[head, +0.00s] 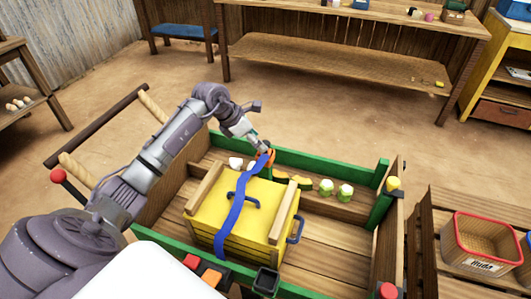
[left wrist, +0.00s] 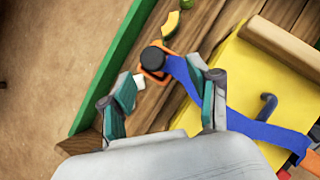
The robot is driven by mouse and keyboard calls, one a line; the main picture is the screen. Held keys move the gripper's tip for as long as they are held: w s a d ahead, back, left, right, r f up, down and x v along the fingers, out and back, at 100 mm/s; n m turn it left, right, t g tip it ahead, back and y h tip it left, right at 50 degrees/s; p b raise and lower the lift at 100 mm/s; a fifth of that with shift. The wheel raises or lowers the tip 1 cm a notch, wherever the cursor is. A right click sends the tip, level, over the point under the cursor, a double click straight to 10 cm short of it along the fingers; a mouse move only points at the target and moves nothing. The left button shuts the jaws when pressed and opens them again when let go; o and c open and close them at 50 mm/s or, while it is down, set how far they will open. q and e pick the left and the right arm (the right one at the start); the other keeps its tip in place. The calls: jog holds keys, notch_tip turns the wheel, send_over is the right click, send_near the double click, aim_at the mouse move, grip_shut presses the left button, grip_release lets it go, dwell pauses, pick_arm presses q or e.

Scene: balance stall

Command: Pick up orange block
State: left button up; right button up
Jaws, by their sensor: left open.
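An orange block-like piece (head: 211,277) sits beside a red one (head: 191,261) at the cart's near edge; I cannot tell its full shape. My left gripper (head: 264,148) is open at the cart's far side, well away from that piece. In the left wrist view, its fingers (left wrist: 160,95) are spread. Just beyond them an orange part (left wrist: 153,68) surrounds a black round knob (left wrist: 152,57), at the end of the blue strap (left wrist: 188,85). The strap (head: 238,200) runs across a yellow chest (head: 262,215). My right gripper is not in view.
The wooden cart has green rails (head: 315,165). Green and white pieces (head: 326,186) lie along its far side. A red-rimmed bin (head: 482,240) stands on a crate at right. The cart floor right of the chest is clear (head: 340,240).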

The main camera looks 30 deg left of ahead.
aim_at(265, 142)
pick_arm(q)
jog(key=x, duration=0.2)
jog(key=w+x, duration=0.1)
jog(key=x, duration=0.2)
jog(key=shift+a, duration=0.15)
jog(key=shift+r, duration=0.1)
grip_shut()
